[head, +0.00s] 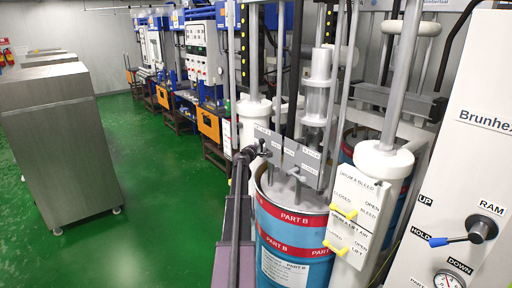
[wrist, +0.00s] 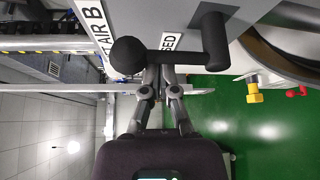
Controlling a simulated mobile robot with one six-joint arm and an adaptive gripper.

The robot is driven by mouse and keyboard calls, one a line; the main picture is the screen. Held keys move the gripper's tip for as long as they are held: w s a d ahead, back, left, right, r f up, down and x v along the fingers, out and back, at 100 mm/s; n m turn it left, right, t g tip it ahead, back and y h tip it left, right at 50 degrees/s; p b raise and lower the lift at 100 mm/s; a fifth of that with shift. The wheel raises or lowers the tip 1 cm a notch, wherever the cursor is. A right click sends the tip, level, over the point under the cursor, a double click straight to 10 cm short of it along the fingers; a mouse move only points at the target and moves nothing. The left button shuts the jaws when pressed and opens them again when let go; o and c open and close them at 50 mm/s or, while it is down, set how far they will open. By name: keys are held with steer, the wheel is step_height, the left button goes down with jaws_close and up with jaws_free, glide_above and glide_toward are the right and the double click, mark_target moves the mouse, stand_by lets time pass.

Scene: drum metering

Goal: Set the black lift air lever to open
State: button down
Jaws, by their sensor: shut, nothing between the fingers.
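The black lever (wrist: 165,56) crosses the upper middle of the wrist view, with a round knob at its left end and a thick bar at its right end. It is mounted by a grey panel whose labels read "AIR B" and part of "SED". My gripper (wrist: 160,86) is shut and empty, its fingers pointing at the lever's shaft. The tips come very close to the lever; I cannot tell whether they touch it. In the head view, a small black lever part (head: 262,149) shows at the left of the grey panel (head: 290,158). The lever's exact setting is unclear.
A blue drum with red bands (head: 288,232) stands below the panel. White panels with yellow levers (head: 344,212) and a RAM lever with a blue tip (head: 440,241) are to the right. A steel cabinet (head: 60,150) stands left, with clear green floor (head: 160,190) between.

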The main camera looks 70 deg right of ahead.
steer(key=shift+s, duration=0.15)
steer(key=w+d, duration=0.1)
steer(key=w, duration=0.3)
steer(key=a, duration=0.9)
steer(key=shift+w+a, duration=0.2)
steer(key=shift+w, duration=0.2)
stand_by(0.6)
